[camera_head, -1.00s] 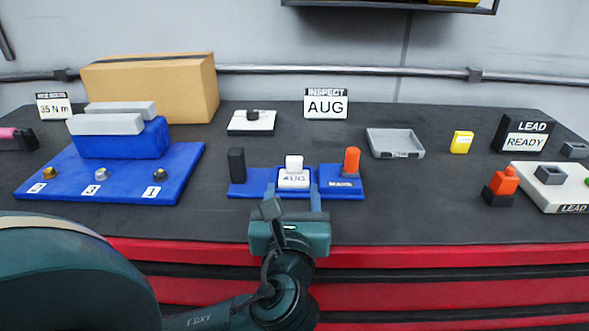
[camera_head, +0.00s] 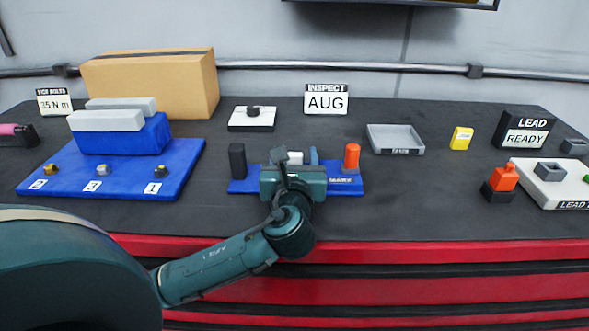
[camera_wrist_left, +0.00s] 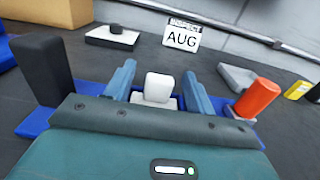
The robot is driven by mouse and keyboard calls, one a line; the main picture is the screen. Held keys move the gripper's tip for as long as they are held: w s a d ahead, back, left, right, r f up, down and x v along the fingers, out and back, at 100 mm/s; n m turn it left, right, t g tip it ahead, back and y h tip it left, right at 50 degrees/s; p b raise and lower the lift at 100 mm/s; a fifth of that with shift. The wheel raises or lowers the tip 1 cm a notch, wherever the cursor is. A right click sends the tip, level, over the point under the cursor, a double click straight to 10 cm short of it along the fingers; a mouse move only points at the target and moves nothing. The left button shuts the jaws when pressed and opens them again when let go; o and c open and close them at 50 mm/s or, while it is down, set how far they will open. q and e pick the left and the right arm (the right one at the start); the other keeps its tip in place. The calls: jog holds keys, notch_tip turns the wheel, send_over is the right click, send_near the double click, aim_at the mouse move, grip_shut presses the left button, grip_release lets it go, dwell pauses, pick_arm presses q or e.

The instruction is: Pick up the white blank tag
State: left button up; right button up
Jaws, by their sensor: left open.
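A white tag (camera_head: 296,157) with a block-like grip stands in the middle of the blue holder (camera_head: 347,187) on the bench. In the left wrist view the white tag (camera_wrist_left: 159,88) stands upright between my two blue-grey fingers. My left gripper (camera_head: 296,160) is open, with a finger on each side of the tag; a gap shows on both sides in the left wrist view (camera_wrist_left: 160,82). My gripper body hides the tag's lower front in the head view. My right gripper is not in view.
A black block (camera_head: 237,160) and an orange peg (camera_head: 352,157) stand at the holder's left and right ends, close to my gripper. An AUG sign (camera_head: 326,102) and a white plate with a black knob (camera_head: 252,119) stand behind. A grey tray (camera_head: 396,138) sits right.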

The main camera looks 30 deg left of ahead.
pick_arm(q)
jog(key=shift+c, duration=0.3)
jog(key=c, duration=1.1)
